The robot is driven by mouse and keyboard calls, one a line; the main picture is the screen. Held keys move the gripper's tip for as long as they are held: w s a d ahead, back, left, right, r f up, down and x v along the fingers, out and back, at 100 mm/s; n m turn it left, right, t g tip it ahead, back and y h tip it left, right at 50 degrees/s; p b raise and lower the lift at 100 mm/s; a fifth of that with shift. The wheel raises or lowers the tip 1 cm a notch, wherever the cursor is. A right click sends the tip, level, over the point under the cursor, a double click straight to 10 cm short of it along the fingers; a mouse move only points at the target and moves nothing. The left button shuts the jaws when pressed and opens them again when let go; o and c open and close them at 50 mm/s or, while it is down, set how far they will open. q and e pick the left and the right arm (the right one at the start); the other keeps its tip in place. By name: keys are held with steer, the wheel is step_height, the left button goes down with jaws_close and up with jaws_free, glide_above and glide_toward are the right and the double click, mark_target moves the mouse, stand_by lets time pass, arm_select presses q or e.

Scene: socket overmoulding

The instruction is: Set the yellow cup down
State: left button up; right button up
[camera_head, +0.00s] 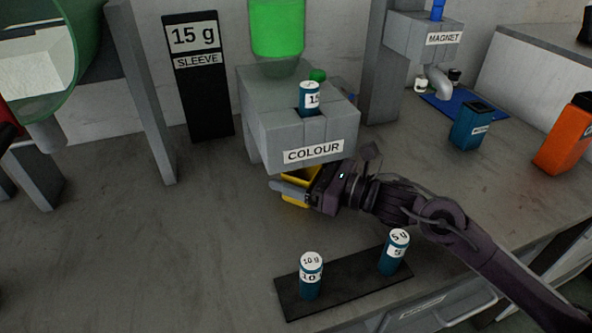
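The yellow cup (296,203) is below the front of the grey COLOUR dispenser (315,130), low over the grey bench. My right gripper (291,189) comes in from the right with its finger across the cup and appears shut on it. The gripper hides much of the cup, and I cannot tell whether its base touches the bench.
A dark tray (345,290) with a 10 g cylinder (311,276) and a 5 g cylinder (394,252) lies at the front. A 15 g SLEEVE board (205,105) stands behind. A blue container (470,127) and orange container (566,138) stand right. The bench's left-front is clear.

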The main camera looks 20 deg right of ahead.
mark_target(317, 179)
arm_select(q)
steer(key=shift+f, duration=0.1)
arm_select(e)
steer(key=shift+r, duration=0.1)
steer(key=v, duration=0.6)
steer(key=shift+s, duration=0.1)
steer(key=v, duration=0.4)
arm_select(q)
steer(key=shift+a+f+p, duration=0.1)
steer(key=shift+f+p, duration=0.2)
steer(key=shift+f, duration=0.3)
arm_select(e)
steer(key=shift+v, duration=0.9)
